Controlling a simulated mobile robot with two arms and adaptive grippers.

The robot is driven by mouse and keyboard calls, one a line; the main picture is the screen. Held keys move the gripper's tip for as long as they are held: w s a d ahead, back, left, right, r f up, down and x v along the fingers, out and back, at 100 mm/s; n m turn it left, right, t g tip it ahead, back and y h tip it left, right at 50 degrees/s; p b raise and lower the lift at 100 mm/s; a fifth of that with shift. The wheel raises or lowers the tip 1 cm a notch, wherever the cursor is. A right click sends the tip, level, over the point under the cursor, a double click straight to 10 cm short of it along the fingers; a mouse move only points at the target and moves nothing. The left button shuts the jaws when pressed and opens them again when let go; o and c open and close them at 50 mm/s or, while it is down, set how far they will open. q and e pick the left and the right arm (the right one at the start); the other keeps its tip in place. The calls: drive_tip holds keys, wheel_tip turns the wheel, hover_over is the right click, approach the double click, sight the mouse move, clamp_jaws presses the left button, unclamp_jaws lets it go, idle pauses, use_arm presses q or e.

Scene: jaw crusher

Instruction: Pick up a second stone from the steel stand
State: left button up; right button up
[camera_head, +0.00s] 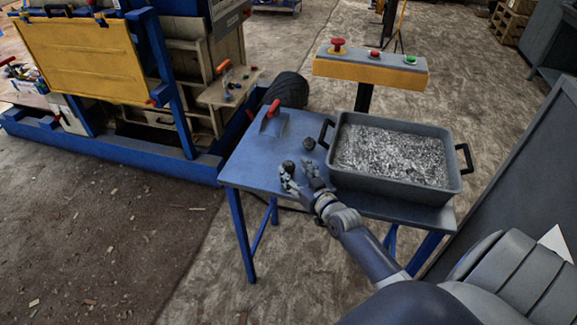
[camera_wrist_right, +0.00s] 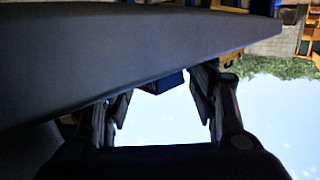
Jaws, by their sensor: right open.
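The steel stand (camera_head: 240,172) has a blue-grey top and blue legs. Two small dark stones show on it in the head view: one stone (camera_head: 309,143) lies clear behind my right gripper, and the other stone (camera_head: 288,166) shows right at the tip of its left finger. I cannot tell whether that finger touches it. My right gripper (camera_head: 298,175) is open over the stand's front part, left of the tray. In the right wrist view, its fingers (camera_wrist_right: 163,105) are spread with no stone visible between them. My left gripper is not in view.
A grey tray (camera_head: 342,179) with black handles, full of shiny grey gravel, stands on the right of the stand. A red-handled scoop (camera_head: 272,122) lies at the back left. A yellow button panel (camera_head: 370,69) stands behind. The blue and yellow crusher (camera_head: 75,58) is left.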

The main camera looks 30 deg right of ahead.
sight(291, 168)
drive_tip(key=shift+w+f, duration=0.15)
drive_tip(key=shift+w, duration=1.1)
drive_tip(key=shift+w+d+f, duration=0.1)
drive_tip(key=shift+w, duration=0.15)
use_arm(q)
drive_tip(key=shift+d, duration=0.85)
use_arm(e)
drive_tip(key=shift+s, duration=0.1)
drive_tip(key=shift+c, duration=0.5)
drive_tip(key=c, duration=0.9)
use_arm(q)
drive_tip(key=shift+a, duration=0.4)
use_arm(e)
drive_tip(key=shift+c, duration=0.2)
